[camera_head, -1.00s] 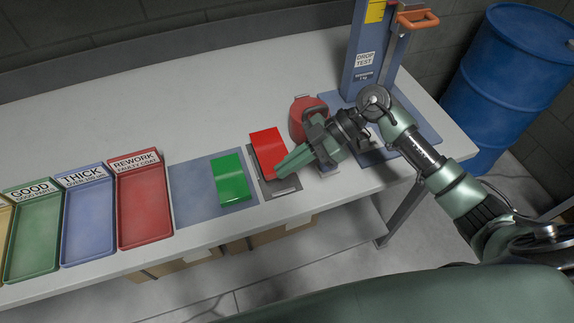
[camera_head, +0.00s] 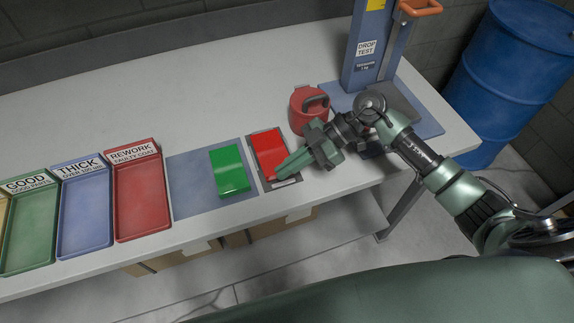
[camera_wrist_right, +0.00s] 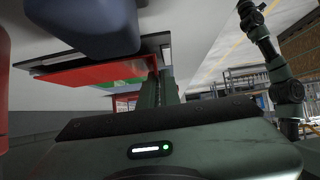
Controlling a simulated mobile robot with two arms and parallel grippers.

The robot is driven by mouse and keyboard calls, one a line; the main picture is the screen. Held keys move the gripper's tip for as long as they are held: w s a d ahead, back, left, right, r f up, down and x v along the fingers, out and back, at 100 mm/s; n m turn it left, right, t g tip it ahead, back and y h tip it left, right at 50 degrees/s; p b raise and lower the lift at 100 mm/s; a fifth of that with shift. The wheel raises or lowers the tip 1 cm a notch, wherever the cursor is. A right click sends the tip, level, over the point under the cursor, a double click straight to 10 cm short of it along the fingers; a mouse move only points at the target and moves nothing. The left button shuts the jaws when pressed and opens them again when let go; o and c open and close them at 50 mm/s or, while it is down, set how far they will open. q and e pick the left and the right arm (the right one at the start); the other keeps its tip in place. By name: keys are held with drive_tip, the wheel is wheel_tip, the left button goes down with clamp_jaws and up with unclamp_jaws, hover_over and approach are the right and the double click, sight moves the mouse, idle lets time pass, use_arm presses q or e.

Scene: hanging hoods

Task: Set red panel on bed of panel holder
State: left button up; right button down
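The red panel (camera_head: 267,146) lies flat over the dark panel holder (camera_head: 286,183), inside its outline in the head view. My right gripper (camera_head: 284,172) reaches in from the right, its fingers close together at the panel's near right edge. In the right wrist view the red panel (camera_wrist_right: 85,73) runs up to the fingers (camera_wrist_right: 160,88), which appear closed on its edge. Whether the panel's underside fully touches the bed is hidden. My left gripper is not in view.
A green panel (camera_head: 229,170) lies on a blue-grey mat (camera_head: 190,185) left of the holder. A red canister (camera_head: 306,108) stands just behind my right gripper. The drop-test stand (camera_head: 362,70) is at the back right. Labelled trays (camera_head: 140,235) line the left; the back of the table is clear.

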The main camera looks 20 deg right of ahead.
drive_tip(key=shift+f, duration=0.55)
idle(0.6)
drive_tip(key=c, duration=1.6)
unclamp_jaws()
drive_tip(key=shift+o, duration=0.2)
drive_tip(key=shift+f, duration=0.15)
drive_tip(key=shift+s+f, duration=0.1)
drive_tip(key=shift+d+r, duration=0.2)
drive_tip(key=shift+d, duration=0.15)
drive_tip(key=b+v, duration=0.1)
drive_tip(key=v, duration=0.5)
drive_tip(key=shift+w+d+r+b, duration=0.25)
drive_tip(key=shift+d+r+b, duration=0.1)
drive_tip(key=shift+r, duration=0.25)
